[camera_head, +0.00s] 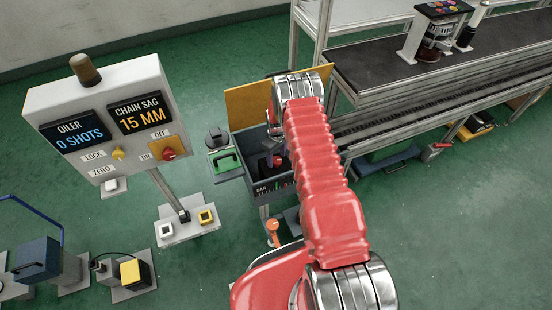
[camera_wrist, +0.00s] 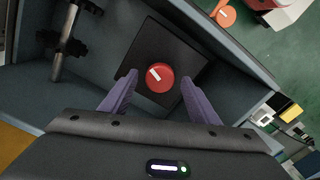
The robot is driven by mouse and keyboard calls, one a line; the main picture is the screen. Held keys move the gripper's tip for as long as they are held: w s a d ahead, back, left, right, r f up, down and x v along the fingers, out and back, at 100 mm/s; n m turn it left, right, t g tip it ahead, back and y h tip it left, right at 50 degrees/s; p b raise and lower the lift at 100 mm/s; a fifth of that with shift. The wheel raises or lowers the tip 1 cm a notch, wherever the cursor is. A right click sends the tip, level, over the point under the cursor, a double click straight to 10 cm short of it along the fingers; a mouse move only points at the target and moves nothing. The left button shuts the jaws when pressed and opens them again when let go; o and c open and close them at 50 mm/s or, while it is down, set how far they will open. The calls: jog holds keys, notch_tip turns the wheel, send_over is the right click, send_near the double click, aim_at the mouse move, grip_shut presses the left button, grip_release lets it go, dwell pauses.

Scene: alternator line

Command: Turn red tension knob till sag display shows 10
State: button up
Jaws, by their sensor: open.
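The red tension knob (camera_wrist: 160,78) sits on a dark square plate (camera_wrist: 150,50) inside a grey-blue box, with a white mark on its face pointing to the upper left in the wrist view. My gripper (camera_wrist: 157,88) is open, with one purple finger on each side of the knob; I cannot tell whether they touch it. In the head view the knob (camera_head: 277,161) shows small beside my gripper (camera_head: 272,150). The chain sag display (camera_head: 140,114) reads 15 MM on the white panel at left.
The white panel (camera_head: 60,103) also carries an oiler display (camera_head: 78,133) reading 0 SHOTS, a yellow lock knob and a red on/off switch (camera_head: 168,154). A conveyor (camera_head: 450,65) runs at the upper right. In the wrist view a metal shaft (camera_wrist: 68,40) stands left of the knob.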

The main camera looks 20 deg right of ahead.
jog(key=shift+f, duration=0.4)
jog(key=c, duration=1)
